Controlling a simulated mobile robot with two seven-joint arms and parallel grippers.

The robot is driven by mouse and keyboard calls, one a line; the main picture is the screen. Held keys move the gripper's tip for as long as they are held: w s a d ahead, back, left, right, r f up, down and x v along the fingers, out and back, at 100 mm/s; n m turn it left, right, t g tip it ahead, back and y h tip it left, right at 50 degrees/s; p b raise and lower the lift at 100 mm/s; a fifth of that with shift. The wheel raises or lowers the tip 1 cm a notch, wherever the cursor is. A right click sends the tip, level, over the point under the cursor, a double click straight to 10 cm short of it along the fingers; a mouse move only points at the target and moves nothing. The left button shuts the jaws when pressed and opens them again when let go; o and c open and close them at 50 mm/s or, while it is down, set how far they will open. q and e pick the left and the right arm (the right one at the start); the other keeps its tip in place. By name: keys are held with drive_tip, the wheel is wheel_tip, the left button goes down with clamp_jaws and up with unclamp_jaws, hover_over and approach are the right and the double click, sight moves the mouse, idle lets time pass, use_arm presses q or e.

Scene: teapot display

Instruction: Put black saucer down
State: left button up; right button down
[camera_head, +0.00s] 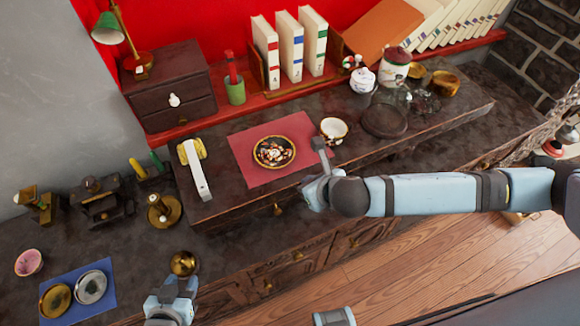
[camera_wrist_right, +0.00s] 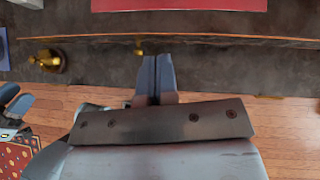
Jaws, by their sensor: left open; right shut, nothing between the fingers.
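A dark-rimmed saucer (camera_head: 273,152) with a light floral pattern lies flat on the red mat (camera_head: 247,168) on the raised dark shelf; I take it to be the black saucer. My right gripper (camera_head: 320,150) is at the mat's right edge, apart from the saucer. It is shut and empty, and its closed fingers show in the right wrist view (camera_wrist_right: 157,78). My left gripper (camera_head: 173,287) is open and empty at the lower left, just below a small brass pot (camera_head: 183,262). The saucer is out of the right wrist view.
A white cup (camera_head: 334,130) stands close to my right gripper. A white-handled brass object (camera_head: 195,170) stands left of the mat. Jars (camera_head: 362,79) and a dark round tray (camera_head: 384,120) are to the right. A blue mat (camera_head: 103,302) holds two metal discs at lower left.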

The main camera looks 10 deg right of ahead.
sight(278, 161)
drive_tip(key=x, duration=0.7)
drive_tip(key=shift+w+a, duration=0.1)
drive_tip(key=shift+w, duration=0.15)
drive_tip(key=shift+w+a+r, duration=0.1)
drive_tip(key=shift+w+a, duration=0.1)
drive_tip(key=shift+w, duration=0.35)
drive_tip(key=shift+w+a, duration=0.2)
drive_tip(key=shift+w, duration=0.4)
drive_tip(key=shift+w+a, duration=0.2)
drive_tip(key=shift+w, duration=0.3)
drive_tip(key=shift+w+p, duration=0.3)
drive_tip(key=shift+p, duration=0.1)
drive_tip(key=shift+w+a+r+p, duration=0.1)
drive_tip(key=shift+w+a+p, duration=0.15)
drive_tip(key=shift+w, duration=0.25)
drive_tip(key=shift+w+a+p, duration=0.2)
drive_tip(key=shift+w+p, duration=0.05)
drive_tip(key=shift+w, duration=0.25)
drive_tip(key=shift+w+a, duration=0.1)
drive_tip(key=shift+w, duration=0.1)
